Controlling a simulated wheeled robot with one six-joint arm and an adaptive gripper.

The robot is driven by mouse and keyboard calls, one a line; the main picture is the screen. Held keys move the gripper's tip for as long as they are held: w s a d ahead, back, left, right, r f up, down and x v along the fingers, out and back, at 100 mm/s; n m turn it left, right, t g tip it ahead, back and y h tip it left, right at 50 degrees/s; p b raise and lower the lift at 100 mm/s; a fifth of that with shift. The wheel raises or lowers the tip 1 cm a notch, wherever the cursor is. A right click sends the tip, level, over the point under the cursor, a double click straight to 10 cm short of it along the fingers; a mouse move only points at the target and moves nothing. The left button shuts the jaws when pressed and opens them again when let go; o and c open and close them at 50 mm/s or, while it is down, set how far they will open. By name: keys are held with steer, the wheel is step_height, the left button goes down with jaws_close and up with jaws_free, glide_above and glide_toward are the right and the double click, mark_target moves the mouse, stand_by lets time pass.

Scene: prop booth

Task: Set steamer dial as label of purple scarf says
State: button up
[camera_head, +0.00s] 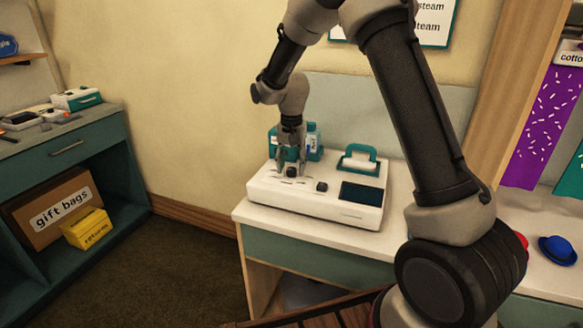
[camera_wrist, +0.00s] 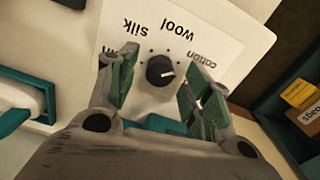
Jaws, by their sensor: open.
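The white steamer (camera_head: 300,205) stands on the counter with a dark screen and a teal handle. Its black dial (camera_wrist: 160,70) has a white pointer mark toward the right in the wrist view, on the side of the word "cotton". The words "silk" and "wool" are also printed around it, upside down; another word is mostly hidden by my finger. My gripper (camera_head: 290,167) is open, its fingers on either side of the dial, with no clear contact. The purple scarf (camera_head: 543,120) hangs at the right; its label (camera_head: 570,57) reads "cotto", cut by the picture edge.
A blue hat (camera_head: 557,250) lies on the counter at the right. A teal cabinet (camera_head: 65,150) with a gift bags box (camera_head: 55,208) is at the left. Carpet between is clear.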

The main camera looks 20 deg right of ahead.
mark_target(291, 169)
step_height(291, 169, up, 11)
stand_by(0.3)
steer(key=s+d+r+n+t, duration=0.1)
steer(key=s+d, duration=0.4)
steer(key=s, duration=0.6)
steer(key=s+d+r+n+t, duration=0.2)
steer(key=s+d+r, duration=0.3)
steer(key=s, duration=0.6)
steer(key=s+d+r+n+t, duration=0.1)
steer(key=s+d, duration=0.4)
steer(key=s, duration=0.7)
step_height(291, 169, up, 2)
steer(key=shift+r+n, duration=0.25)
steer(key=shift+n, duration=0.55)
